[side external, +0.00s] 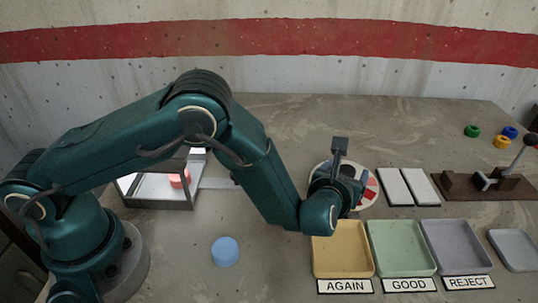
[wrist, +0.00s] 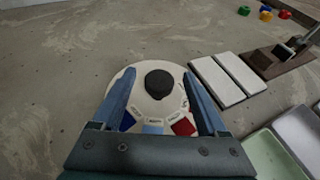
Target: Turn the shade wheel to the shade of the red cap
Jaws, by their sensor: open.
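The shade wheel (wrist: 170,108) is a pale disc with coloured patches, dark blue, light blue and red among those showing, and a black round knob (wrist: 158,83) at its centre. In the side view the wheel (side external: 367,203) is partly hidden by my wrist. My gripper (wrist: 158,76) is open above the wheel, one blue finger on each side of the knob; I cannot tell whether they touch it. A salmon-red round piece (side external: 180,178), possibly the red cap, sits in a clear-sided box (side external: 160,203) on the left.
Two white plates (side external: 402,187) and a brown fixture with a lever (side external: 487,186) lie right of the wheel. AGAIN (side external: 342,250), GOOD (side external: 402,248) and REJECT (side external: 458,247) trays stand in front. Small coloured pieces (side external: 502,142) lie at the back right. A blue disc (side external: 225,251) lies front left.

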